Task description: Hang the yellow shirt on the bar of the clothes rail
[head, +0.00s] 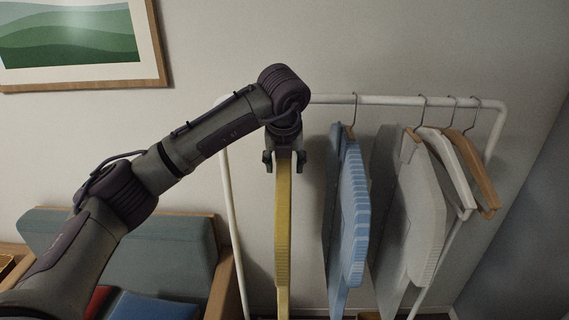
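The yellow shirt (283,230) hangs nearly edge-on at the left part of the clothes rail (334,99), at about the height of the blue shirt. My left gripper (285,162) is at the top of the yellow shirt, with a finger part showing on each side of it. The fingertips are hidden, so I cannot tell whether they grip. The yellow shirt's hanger hook is hidden behind my wrist, so I cannot tell whether it is on the bar. My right gripper is not in view.
A blue shirt (354,215), a grey shirt (415,210), a white hanger (448,165) and a wooden hanger (474,170) hang further right. The bar is clear between my wrist and the blue shirt's hook. A green sofa (165,255) with cushions stands left, below a framed picture (75,45).

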